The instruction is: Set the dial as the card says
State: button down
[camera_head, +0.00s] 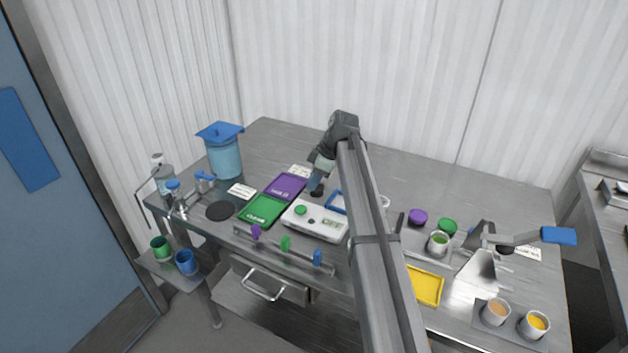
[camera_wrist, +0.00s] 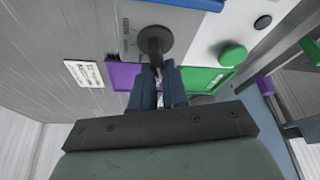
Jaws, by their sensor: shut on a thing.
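The dial is a round dark knob (camera_wrist: 155,40) on a grey panel in the wrist view, beside a white unit (camera_wrist: 215,25) with a green button (camera_wrist: 232,54). My gripper (camera_wrist: 158,68) has its two blue fingers closed on the knob's stem. In the head view my gripper (camera_head: 316,184) points down behind the white unit (camera_head: 325,232), and my arm hides part of that area. A white card (camera_wrist: 87,74) with small print lies beside the purple mat in the wrist view; it also shows in the head view (camera_head: 300,170). Its text is unreadable, and the dial's setting cannot be made out.
A purple mat (camera_head: 285,184) and green mat (camera_head: 262,209) lie left of the unit. A blue-lidded container (camera_head: 224,158) stands at the back left. Cups, lids, a yellow tray (camera_head: 428,286) and a scoop with a blue handle (camera_head: 558,236) are to the right. The back of the table is clear.

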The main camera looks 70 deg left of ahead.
jog(key=shift+m, duration=0.3)
jog(key=m+t+y, duration=0.1)
jog(key=m, duration=0.2)
jog(key=shift+w, duration=0.1)
jog(key=m, duration=0.2)
jog(key=m+t+y, duration=0.1)
jog(key=m, duration=0.2)
jog(key=shift+w+a+t, duration=0.1)
jog(key=shift+a+t, duration=0.05)
jog(key=shift+t, duration=0.15)
jog(key=m, duration=0.2)
jog(key=m+t, duration=0.1)
jog(key=m, duration=0.1)
jog(key=shift+w+m+t+y, duration=0.15)
jog(key=shift+m+t+y, duration=0.15)
jog(key=shift+w+m+t, duration=0.15)
jog(key=shift+m+t, duration=0.75)
jog(key=shift+m, duration=1.3)
jog(key=c, duration=1.1)
grip_release()
jog(key=shift+c, duration=0.2)
